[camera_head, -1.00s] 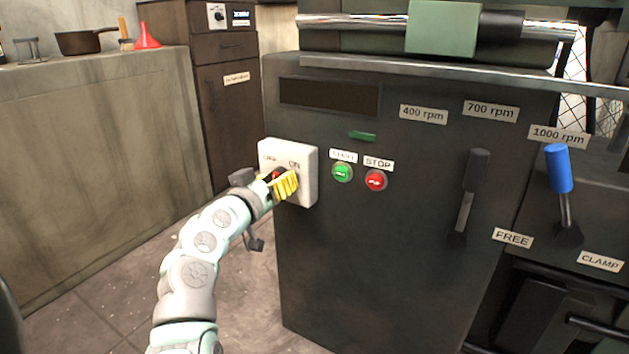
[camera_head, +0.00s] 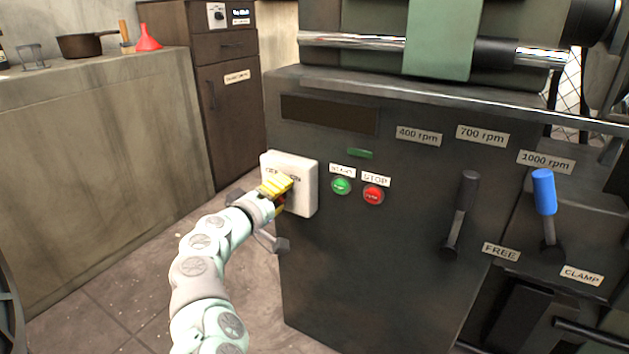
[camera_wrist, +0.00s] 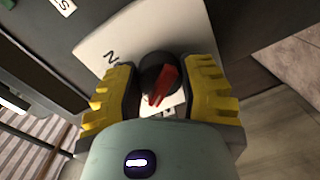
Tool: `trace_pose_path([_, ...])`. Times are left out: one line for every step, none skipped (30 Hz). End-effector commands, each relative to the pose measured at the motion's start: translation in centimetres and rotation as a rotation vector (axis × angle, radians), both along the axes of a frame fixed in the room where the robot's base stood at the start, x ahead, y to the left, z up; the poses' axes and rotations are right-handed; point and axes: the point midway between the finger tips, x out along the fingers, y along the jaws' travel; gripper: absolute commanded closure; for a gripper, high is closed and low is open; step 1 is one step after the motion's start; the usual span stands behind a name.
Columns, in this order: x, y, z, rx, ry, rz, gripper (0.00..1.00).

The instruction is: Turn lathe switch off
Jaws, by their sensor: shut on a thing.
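The lathe switch is a white box (camera_head: 307,185) on the left of the dark lathe front, with OFF lettering at its upper left and ON at its upper right. My gripper (camera_head: 277,188) is at the box, and its yellow fingers cover most of the switch knob in the head view. In the wrist view, the round dark knob (camera_wrist: 153,66) with a red pointer (camera_wrist: 163,85) sits between my yellow fingers (camera_wrist: 160,90). The fingers are shut on the knob.
A green START button (camera_head: 341,186) and a red STOP button (camera_head: 373,195) sit just right of the box. A grey lever (camera_head: 462,212) and a blue-handled lever (camera_head: 545,192) are farther right. Open floor (camera_head: 130,285) lies to the left.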

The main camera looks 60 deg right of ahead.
Motion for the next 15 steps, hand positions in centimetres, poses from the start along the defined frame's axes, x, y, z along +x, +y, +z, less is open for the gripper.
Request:
trace_pose_path([-0.01,0.02,0.18,-0.001,0.031,-0.001,0.94])
trace_pose_path([0.01,0.04,0.19,-0.003,0.046,0.0,0.94])
trace_pose_path([0.02,0.03,0.21,-0.005,0.066,-0.001,0.94])
trace_pose_path([0.02,0.03,0.22,-0.007,0.08,0.0,0.94])
trace_pose_path([0.04,0.03,0.24,-0.008,0.093,0.0,0.94])
trace_pose_path([0.02,0.01,0.24,-0.01,0.107,-0.001,0.94])
trace_pose_path([-0.01,-0.01,0.24,-0.01,0.117,-0.001,0.94])
trace_pose_path([-0.02,-0.02,0.24,-0.012,0.127,-0.001,0.94])
trace_pose_path([-0.02,-0.02,0.21,-0.012,0.138,-0.002,0.94])
trace_pose_path([-0.03,-0.02,0.2,-0.013,0.145,-0.002,0.94])
trace_pose_path([-0.04,-0.02,0.19,-0.013,0.151,-0.002,0.94])
trace_pose_path([-0.06,-0.03,0.17,-0.013,0.157,-0.003,0.94])
trace_pose_path([-0.07,-0.04,0.15,-0.013,0.161,-0.003,0.94])
trace_pose_path([-0.08,-0.04,0.14,-0.013,0.164,-0.003,0.94])
trace_pose_path([-0.09,-0.04,0.13,-0.015,0.167,-0.003,0.94])
